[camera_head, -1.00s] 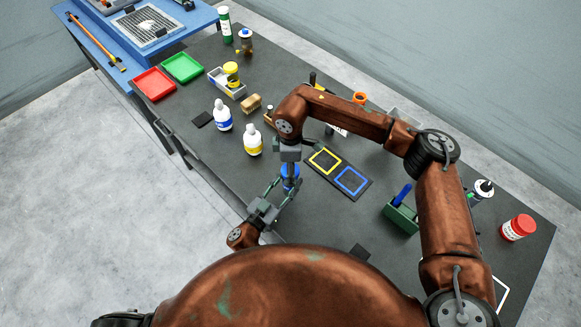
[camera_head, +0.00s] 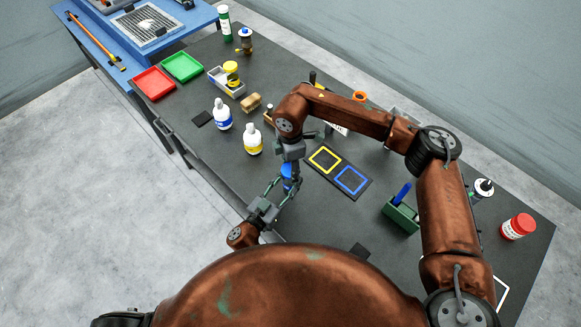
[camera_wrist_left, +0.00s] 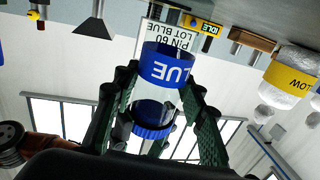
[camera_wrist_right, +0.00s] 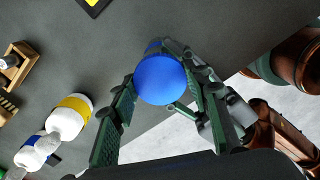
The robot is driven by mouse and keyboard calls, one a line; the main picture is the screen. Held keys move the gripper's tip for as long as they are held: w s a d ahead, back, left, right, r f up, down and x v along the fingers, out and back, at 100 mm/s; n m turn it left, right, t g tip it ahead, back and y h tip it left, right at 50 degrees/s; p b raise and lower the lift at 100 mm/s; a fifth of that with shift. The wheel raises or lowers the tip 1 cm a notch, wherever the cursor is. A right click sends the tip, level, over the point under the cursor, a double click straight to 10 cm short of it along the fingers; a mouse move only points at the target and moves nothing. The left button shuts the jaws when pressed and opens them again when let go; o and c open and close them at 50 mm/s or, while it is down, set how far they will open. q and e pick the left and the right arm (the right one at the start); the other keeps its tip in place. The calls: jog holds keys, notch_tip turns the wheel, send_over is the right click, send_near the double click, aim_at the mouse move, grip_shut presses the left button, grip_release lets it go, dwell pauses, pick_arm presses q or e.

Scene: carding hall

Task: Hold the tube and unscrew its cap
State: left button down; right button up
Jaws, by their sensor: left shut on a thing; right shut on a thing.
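The tube (camera_wrist_left: 176,94) is clear with a blue band lettered in white; the letters LUE show in the left wrist view. My left gripper (camera_head: 279,190) is shut on the tube, one finger on each side of it. The tube's blue ribbed cap (camera_wrist_left: 152,118) shows at the end nearer the bottom of that view. In the right wrist view the cap (camera_wrist_right: 160,80) is a smooth blue disc seen from above, between the fingers of my right gripper (camera_wrist_right: 163,98), which is shut on it. In the head view my right gripper covers the upper end of the tube.
A yellow-banded white bottle (camera_head: 253,140) and a blue-banded bottle (camera_head: 222,115) stand close left of the grippers. A dark mat with yellow and blue squares (camera_head: 338,172) lies to the right. A green holder (camera_head: 402,214) and a red-lidded jar (camera_head: 517,227) stand farther right.

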pick_arm(q)
jog(key=shift+w, duration=0.1)
pick_arm(e)
jog(key=n, duration=0.4)
jog(key=shift+s, duration=0.1)
pick_arm(q)
jog(key=shift+a, duration=0.1)
pick_arm(e)
jog(key=n, duration=2.3)
jog(key=shift+n, duration=0.4)
jog(key=n, duration=0.6)
jog(key=shift+w, duration=0.2)
jog(key=n, duration=1.1)
jog(key=shift+n, duration=0.4)
jog(key=n, duration=0.4)
jog(key=shift+r, duration=0.1)
jog(key=shift+r, duration=0.2)
